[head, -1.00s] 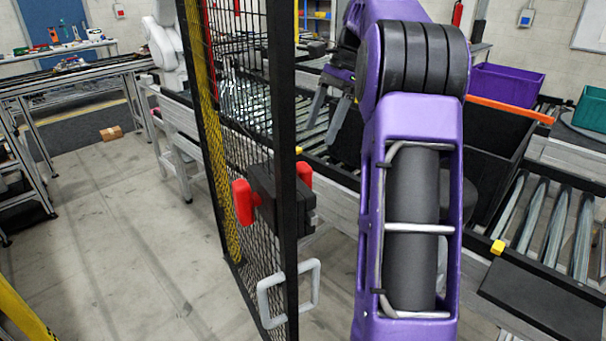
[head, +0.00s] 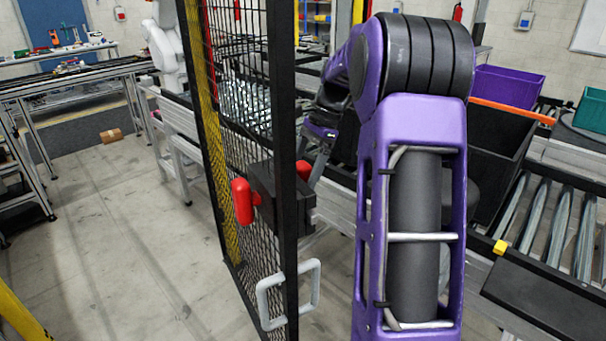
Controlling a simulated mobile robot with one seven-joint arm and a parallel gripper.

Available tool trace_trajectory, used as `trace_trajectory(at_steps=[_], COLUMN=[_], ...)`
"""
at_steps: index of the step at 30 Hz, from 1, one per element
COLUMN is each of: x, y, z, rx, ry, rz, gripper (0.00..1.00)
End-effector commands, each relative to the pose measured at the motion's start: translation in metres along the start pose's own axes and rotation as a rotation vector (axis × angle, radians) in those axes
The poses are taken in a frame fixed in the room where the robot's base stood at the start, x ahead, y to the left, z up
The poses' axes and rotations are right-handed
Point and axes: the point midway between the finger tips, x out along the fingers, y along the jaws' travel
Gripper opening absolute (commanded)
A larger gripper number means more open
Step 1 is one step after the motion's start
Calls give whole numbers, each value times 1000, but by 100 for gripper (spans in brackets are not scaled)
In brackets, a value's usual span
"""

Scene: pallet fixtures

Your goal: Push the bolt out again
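The bolt is a black block (head: 264,192) on the edge of a black mesh gate (head: 284,120). It has a red handle (head: 242,202) on the left side of the gate and a red knob (head: 303,169) on the right side, partly behind the gate's post. My gripper (head: 316,172) is on the right side of the gate, close to the red knob. One grey finger shows, pointing down beside the knob; the other finger is not clear. I cannot tell whether the finger touches the knob. The gate post and my arm hide part of the gripper.
A grey pull handle (head: 290,294) sits low on the gate. Roller conveyors (head: 540,225) and a black bin (head: 498,150) stand to the right, with a purple bin (head: 506,86) behind. The floor left of the gate is mostly clear.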

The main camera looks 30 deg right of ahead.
Motion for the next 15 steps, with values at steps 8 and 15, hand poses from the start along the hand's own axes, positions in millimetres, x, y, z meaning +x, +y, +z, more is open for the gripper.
trace_trajectory(at_steps=[8,15], x=[0,0], y=[0,0], z=[0,0], rx=[0,0], ry=[0,0], rz=[0,0], gripper=[47,3])
